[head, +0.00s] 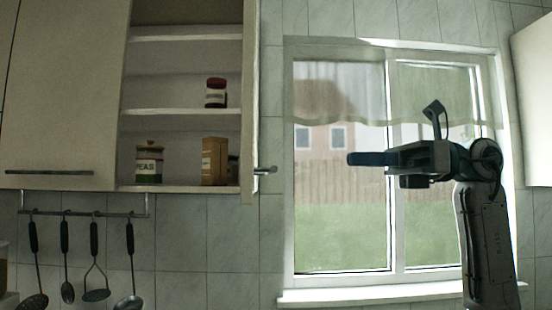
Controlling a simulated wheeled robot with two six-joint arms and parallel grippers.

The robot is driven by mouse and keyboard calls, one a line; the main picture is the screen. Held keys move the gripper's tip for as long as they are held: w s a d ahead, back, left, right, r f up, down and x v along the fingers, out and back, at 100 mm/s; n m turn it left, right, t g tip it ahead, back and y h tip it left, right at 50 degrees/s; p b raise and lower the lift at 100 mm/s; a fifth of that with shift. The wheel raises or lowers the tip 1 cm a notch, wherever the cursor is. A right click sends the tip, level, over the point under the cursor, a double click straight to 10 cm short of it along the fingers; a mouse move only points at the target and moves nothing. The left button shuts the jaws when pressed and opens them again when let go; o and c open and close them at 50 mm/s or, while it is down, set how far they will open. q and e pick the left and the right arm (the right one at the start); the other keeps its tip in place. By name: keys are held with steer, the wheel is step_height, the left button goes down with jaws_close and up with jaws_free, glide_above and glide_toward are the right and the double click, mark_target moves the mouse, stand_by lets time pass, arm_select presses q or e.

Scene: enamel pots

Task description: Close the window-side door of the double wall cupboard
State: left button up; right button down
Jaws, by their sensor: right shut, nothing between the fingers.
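The double wall cupboard (182,189) hangs at the upper left. Its left door (62,95) is closed. Its window-side door (250,105) stands open, seen nearly edge-on, with its handle (265,171) sticking out to the right. The right half shows its shelves. My right gripper (352,159) is in front of the window, to the right of the open door and apart from it. It is shut and empty, pointing left at about the height of the handle. My left gripper is not in view.
Several utensils hang from a rail (85,213) below. Another cabinet (534,95) is at the right edge. The space between door and gripper looks free.

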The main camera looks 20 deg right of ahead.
steer(key=p+x, duration=0.5)
steer(key=x, duration=0.9)
steer(key=shift+p, duration=0.3)
steer(key=shift+w+d+f, duration=0.1)
steer(key=shift+d+f, duration=0.05)
steer(key=shift+f, duration=0.05)
